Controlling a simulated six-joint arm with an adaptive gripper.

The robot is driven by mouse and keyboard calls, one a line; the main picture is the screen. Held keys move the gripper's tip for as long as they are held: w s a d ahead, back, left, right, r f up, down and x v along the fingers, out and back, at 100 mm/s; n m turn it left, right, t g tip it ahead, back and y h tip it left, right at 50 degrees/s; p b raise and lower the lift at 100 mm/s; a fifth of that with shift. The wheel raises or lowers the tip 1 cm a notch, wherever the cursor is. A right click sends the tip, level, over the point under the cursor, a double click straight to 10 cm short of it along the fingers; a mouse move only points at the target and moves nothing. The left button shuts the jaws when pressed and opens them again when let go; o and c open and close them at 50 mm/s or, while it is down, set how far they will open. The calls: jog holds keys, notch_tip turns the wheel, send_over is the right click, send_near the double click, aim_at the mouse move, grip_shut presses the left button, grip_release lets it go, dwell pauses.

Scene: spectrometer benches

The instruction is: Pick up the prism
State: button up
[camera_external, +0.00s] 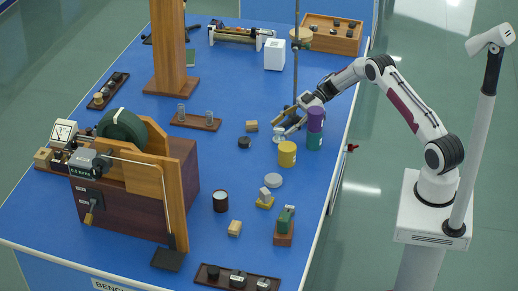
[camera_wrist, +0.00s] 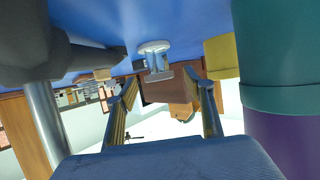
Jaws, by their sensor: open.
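A small pale piece with a round white base (camera_wrist: 154,47) and a clear block-like part (camera_wrist: 158,70) shows in the wrist view; I take it for the prism on its stand. In the external view it is a small whitish shape (camera_external: 278,135) on the blue bench, partly hidden by my gripper (camera_external: 283,122). My gripper is open and empty. In the wrist view its two fingers (camera_wrist: 168,90) stand on either side of the pale piece in the picture, with the piece beyond the tips. I cannot tell how far apart they are.
A purple cylinder (camera_external: 316,120) on a teal one (camera_external: 314,141) stands close beside my gripper. A yellow cylinder (camera_external: 287,154) is just in front. A thin upright rod (camera_external: 296,50) stands behind. A wooden block (camera_external: 251,126) and dark disc (camera_external: 244,142) lie left.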

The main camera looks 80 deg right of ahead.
jog(key=c, duration=1.2)
jog(key=shift+c, duration=0.2)
jog(key=shift+r, duration=0.1)
jog(key=shift+r, duration=1.6)
jog(key=shift+s+d+r, duration=0.1)
jog(key=shift+s+d, duration=0.3)
jog(key=shift+d, duration=0.15)
jog(key=s+d, duration=0.6)
jog(key=d, duration=0.1)
jog(key=s+d, duration=0.6)
jog(key=d, duration=0.1)
jog(key=s+d, duration=0.7)
jog(key=d, duration=0.1)
jog(key=shift+s+d, duration=0.5)
